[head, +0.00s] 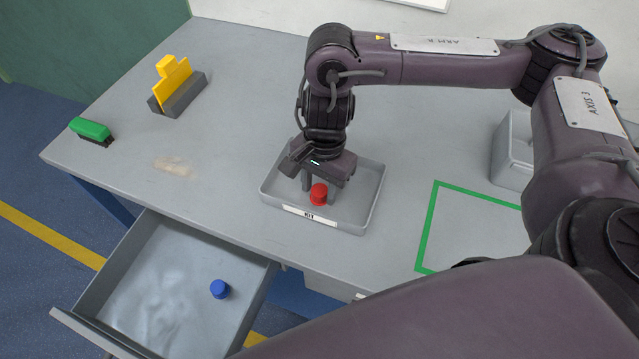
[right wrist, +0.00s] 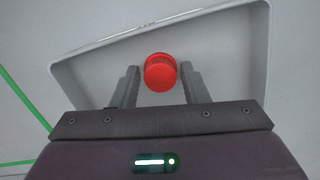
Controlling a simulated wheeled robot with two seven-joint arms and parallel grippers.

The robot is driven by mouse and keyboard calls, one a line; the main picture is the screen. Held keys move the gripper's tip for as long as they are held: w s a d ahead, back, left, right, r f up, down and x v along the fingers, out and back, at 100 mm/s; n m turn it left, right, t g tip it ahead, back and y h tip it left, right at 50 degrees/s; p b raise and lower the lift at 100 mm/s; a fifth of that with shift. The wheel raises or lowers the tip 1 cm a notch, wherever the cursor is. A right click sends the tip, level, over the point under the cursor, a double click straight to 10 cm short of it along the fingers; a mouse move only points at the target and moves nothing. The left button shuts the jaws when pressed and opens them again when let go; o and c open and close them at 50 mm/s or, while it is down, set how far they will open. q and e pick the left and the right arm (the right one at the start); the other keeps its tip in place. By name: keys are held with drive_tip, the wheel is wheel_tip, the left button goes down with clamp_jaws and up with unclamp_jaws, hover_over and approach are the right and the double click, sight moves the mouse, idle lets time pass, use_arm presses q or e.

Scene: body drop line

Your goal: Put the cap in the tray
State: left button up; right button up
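A red cap (head: 319,194) stands on the floor of the grey tray (head: 374,205) labelled KIT. In the right wrist view the red cap (right wrist: 160,72) shows between the fingertips, with a narrow gap on each side. My right gripper (head: 320,186) points down over the tray, its fingers apart on either side of the red cap. It looks open in the right wrist view (right wrist: 160,86). A blue cap (head: 219,289) sits in the open drawer (head: 165,285). My left gripper is not in view.
A green-handled brush (head: 91,130) and a yellow thing in a dark grey block (head: 176,85) stand at the left. A grey box (head: 512,150) stands at the right, near a green outlined square (head: 430,215). The drawer juts out at the front left. The table's middle left is clear except for a tan smudge.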

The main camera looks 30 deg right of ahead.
sight(323, 185)
drive_tip(key=shift+o, duration=0.9)
drive_tip(key=shift+r, duration=0.25)
wheel_tip(323, 185, up, 12)
drive_tip(key=d+p, duration=0.1)
drive_tip(key=p, duration=0.1)
drive_tip(key=shift+w+f, duration=0.15)
drive_tip(key=shift+w, duration=0.2)
drive_tip(key=shift+d, duration=0.1)
